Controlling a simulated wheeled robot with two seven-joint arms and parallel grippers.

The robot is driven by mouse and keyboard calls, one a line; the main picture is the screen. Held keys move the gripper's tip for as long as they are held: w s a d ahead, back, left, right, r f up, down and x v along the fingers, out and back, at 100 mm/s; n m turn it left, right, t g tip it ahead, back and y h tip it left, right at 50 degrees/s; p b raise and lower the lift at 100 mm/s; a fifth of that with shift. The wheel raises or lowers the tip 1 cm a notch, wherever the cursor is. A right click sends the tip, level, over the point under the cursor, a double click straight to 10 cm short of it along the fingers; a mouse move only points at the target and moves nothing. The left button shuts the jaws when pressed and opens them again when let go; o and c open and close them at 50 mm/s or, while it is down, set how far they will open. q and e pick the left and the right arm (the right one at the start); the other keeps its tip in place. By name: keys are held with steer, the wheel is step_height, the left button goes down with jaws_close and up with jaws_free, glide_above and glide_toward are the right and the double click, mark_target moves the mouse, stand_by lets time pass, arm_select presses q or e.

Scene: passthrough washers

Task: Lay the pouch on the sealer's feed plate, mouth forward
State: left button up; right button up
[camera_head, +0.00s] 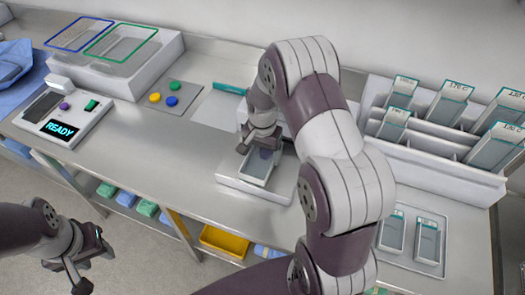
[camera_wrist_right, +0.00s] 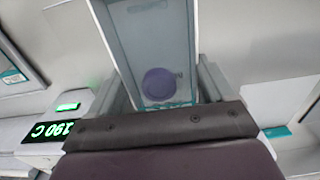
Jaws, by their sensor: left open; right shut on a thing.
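The pouch (camera_head: 258,168) is a clear, pale sleeve with a teal-marked end. In the right wrist view the pouch (camera_wrist_right: 150,30) has a round purple disc (camera_wrist_right: 160,84) in or behind its clear face. My right gripper (camera_head: 262,138) is shut on the pouch and holds it over the white sealer (camera_head: 230,172). I cannot tell whether the pouch touches the feed plate, which the pouch and arm largely hide. In the wrist view the sealer's green display (camera_wrist_right: 52,130) reads 190 C. My left gripper (camera_head: 88,268) is open and empty, low at the left, off the counter.
A rack (camera_head: 435,160) of upright pouches stands at the right, with a tray (camera_head: 430,263) of flat pouches before it. At the left are a device (camera_head: 65,118) reading READY and a white bin (camera_head: 120,70). Coloured discs lie on a grey mat (camera_head: 178,92).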

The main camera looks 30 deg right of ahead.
steer(key=shift+w+f, duration=0.1)
steer(key=shift+f, duration=0.35)
steer(key=shift+f, duration=0.15)
steer(key=o, duration=1)
steer(key=shift+c, duration=0.2)
